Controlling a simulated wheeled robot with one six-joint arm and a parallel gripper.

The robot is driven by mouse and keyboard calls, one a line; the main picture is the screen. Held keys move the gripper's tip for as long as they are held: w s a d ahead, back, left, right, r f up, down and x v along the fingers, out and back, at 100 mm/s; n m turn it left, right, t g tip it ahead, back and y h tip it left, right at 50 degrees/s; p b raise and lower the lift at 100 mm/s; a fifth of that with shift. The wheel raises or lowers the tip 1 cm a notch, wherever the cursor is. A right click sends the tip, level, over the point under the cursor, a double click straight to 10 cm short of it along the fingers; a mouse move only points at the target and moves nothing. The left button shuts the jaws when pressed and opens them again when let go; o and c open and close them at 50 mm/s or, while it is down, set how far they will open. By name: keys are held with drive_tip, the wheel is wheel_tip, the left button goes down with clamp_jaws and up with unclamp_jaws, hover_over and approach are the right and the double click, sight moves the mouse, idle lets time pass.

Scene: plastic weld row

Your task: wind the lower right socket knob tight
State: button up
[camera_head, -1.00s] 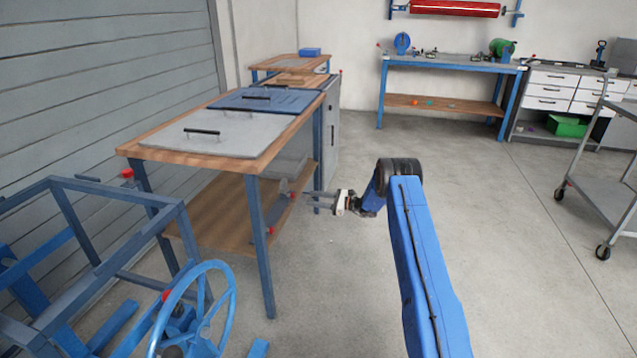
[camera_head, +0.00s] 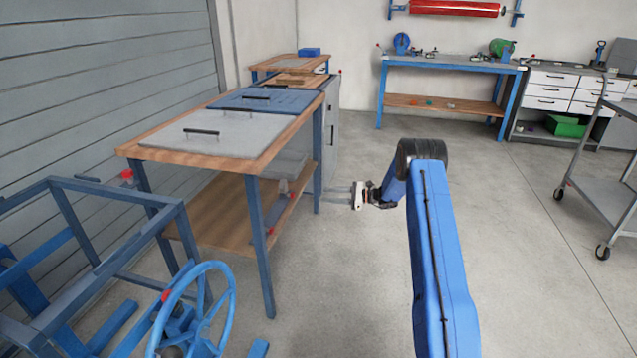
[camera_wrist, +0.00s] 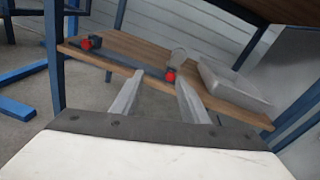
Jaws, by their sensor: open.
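Two small red knobs sit on a dark bar along the edge of the wooden lower shelf. In the wrist view one red knob (camera_wrist: 170,76) shows just beyond and between my fingertips, and another red knob (camera_wrist: 92,42) is farther left. In the head view they are a tiny red knob (camera_head: 292,195) and a tiny red knob (camera_head: 270,231). I cannot tell for sure which is the lower right socket knob. My gripper (camera_head: 326,191) is open and empty, its fingers pointing at the shelf, apart from the knobs.
The wooden lower shelf (camera_head: 205,215) carries a grey box (camera_wrist: 235,88) right of the nearer knob. Table leg (camera_head: 260,245) stands by the bar. A blue handwheel (camera_head: 230,295) is at front left. Floor behind my gripper is clear.

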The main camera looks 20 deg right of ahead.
drive_tip(key=s+a+r+n+g+h, duration=0.1)
drive_tip(key=s+a+r+g, duration=0.1)
drive_tip(key=s+a+r, duration=0.2)
drive_tip(key=s+a+r+n+g+h, duration=0.1)
drive_tip(key=s+a+r+n+g, duration=0.1)
drive_tip(key=s+a+r, duration=0.2)
drive_tip(key=shift+s+a+r+n, duration=0.3)
drive_tip(key=shift+s+r, duration=1.35)
drive_tip(key=shift+r, duration=1.9)
